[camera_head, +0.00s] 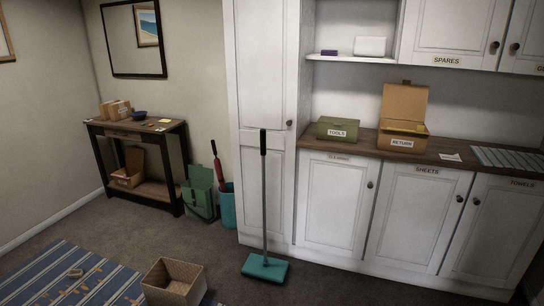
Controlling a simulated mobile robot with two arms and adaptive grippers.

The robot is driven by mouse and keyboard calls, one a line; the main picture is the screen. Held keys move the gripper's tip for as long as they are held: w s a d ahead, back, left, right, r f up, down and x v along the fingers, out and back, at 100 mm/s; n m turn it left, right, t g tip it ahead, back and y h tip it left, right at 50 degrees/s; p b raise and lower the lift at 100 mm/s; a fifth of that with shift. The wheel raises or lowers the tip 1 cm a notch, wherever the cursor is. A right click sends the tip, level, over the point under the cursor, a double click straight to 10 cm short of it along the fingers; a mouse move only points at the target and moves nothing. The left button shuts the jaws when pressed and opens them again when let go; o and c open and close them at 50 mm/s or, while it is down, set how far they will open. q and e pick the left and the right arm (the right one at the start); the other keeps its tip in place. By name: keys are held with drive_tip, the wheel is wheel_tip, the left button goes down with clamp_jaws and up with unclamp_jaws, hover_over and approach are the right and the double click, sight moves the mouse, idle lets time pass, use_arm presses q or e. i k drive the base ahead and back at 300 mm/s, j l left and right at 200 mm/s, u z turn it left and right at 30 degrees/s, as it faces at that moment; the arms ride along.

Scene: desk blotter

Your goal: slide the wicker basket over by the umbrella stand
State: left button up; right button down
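The wicker basket (172,286) stands open at the bottom of the head view, at the right edge of the striped rug. Its lower part is cut off by the frame. What looks like the umbrella stand is a teal bin (228,207) on the floor against the white cabinets, with a red umbrella (217,166) sticking up out of it. The basket is well apart from the stand, nearer to me. Neither of my grippers is in view.
A teal-headed floor sweeper (264,267) stands upright on the carpet, right of the basket. A green box (199,195) with its lid up sits left of the stand, beside the dark console table (140,133). Carpet (190,240) between basket and stand looks clear.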

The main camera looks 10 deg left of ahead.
sight(170, 281)
drive_tip(key=i+j+u, duration=0.2)
drive_tip(key=i+u, duration=0.7)
drive_tip(key=i, duration=0.2)
drive_tip(key=i+l+u, duration=0.2)
drive_tip(key=i+u, duration=0.25)
drive_tip(key=i, duration=0.1)
